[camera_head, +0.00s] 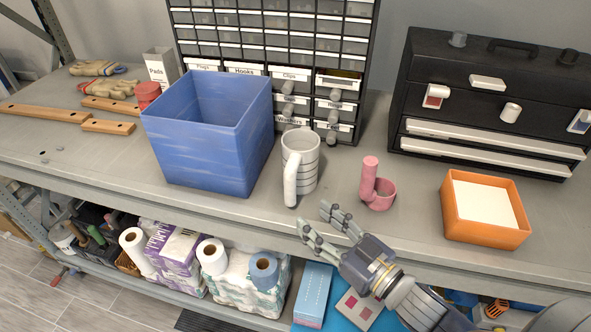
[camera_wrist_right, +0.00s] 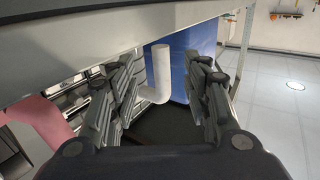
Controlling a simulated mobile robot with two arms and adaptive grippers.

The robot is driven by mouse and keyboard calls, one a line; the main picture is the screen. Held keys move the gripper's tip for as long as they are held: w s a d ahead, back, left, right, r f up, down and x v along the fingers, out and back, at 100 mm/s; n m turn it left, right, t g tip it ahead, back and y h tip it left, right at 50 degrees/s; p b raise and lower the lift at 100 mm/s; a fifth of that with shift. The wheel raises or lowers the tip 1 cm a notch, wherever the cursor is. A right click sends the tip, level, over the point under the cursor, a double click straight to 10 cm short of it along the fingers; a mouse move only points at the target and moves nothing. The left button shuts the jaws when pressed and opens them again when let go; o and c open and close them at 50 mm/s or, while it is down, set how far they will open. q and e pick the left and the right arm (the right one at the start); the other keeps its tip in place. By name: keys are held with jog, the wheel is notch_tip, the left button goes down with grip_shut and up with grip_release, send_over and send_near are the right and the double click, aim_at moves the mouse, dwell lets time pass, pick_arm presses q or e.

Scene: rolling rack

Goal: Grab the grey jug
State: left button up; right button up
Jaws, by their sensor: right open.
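The grey jug (camera_head: 306,158) stands upright on the grey workbench, just right of the blue bin. Its pale handle (camera_head: 290,180) faces the front of the bench. My right gripper (camera_head: 322,225) is open and empty, in front of and slightly right of the jug, near the bench's front edge. In the right wrist view, the pale handle (camera_wrist_right: 161,75) shows between the open fingers (camera_wrist_right: 168,88), ahead of them and apart. My left gripper is not in view.
The blue bin (camera_head: 205,140) stands close left of the jug. A pink cup (camera_head: 379,190) and an orange box (camera_head: 485,232) stand to the right. A drawer cabinet (camera_head: 270,45) is behind. The bench's front edge (camera_head: 240,217) runs below the gripper.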

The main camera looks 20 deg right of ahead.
aim_at(294, 200)
jog(key=x, duration=0.2)
jog(key=shift+w+a+r+p, duration=0.15)
jog(key=shift+w+p, duration=0.2)
jog(key=shift+w+a, duration=0.15)
jog(key=shift+w, duration=0.3)
jog(key=shift+w+a+r+p, duration=0.25)
jog(key=shift+w+a+p, duration=0.05)
jog(key=shift+w+p, duration=0.25)
jog(key=shift+w+a+r+p, duration=0.25)
jog(key=shift+w+p, duration=0.15)
jog(key=shift+w, duration=0.15)
jog(key=shift+f+x, duration=0.25)
jog(key=shift+x, duration=0.8)
jog(key=shift+w+a+p, duration=0.1)
jog(key=shift+w+p, duration=0.15)
jog(key=shift+p, duration=0.05)
jog(key=shift+f, duration=0.1)
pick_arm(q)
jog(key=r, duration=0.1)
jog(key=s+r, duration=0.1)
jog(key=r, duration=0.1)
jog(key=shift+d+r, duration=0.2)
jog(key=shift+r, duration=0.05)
pick_arm(e)
grip_shut()
